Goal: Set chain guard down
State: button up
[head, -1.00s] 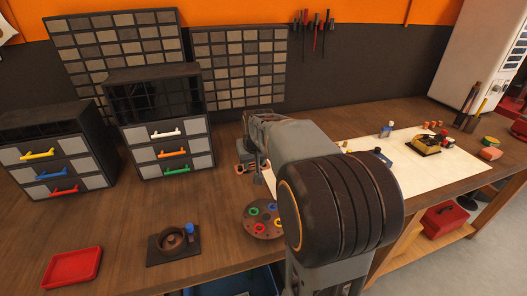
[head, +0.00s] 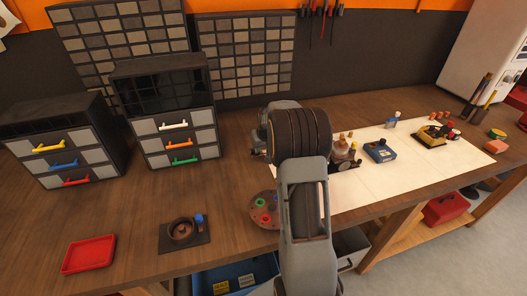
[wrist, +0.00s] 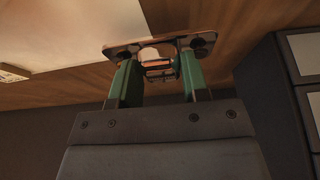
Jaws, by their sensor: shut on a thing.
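My gripper (wrist: 157,68) shows in the wrist view with its two green fingers shut on a flat dark part with rounded ends and an open middle, which I take as the chain guard (wrist: 206,43). The guard is close over the brown wooden bench (wrist: 235,30), near the edge of the white sheet (wrist: 85,30); whether it touches the wood I cannot tell. In the head view my own arm hides the fingers and the guard.
A round dark tray with coloured cups (head: 262,212) is partly behind my arm. A blue box (head: 380,150) and a yellow-black item (head: 432,136) sit on the white sheet. Drawer cabinets (head: 178,125) stand left. A red tray (head: 89,255) and a dark square holder (head: 184,234) lie in front.

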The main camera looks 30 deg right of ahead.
aim_at(264, 153)
jog(key=shift+w+d+f, duration=0.15)
jog(key=shift+f, duration=0.05)
jog(key=shift+f+p, duration=0.3)
jog(key=shift+f, duration=1.35)
jog(key=shift+f, duration=0.1)
jog(key=shift+f, duration=0.15)
jog(key=o, duration=1.1)
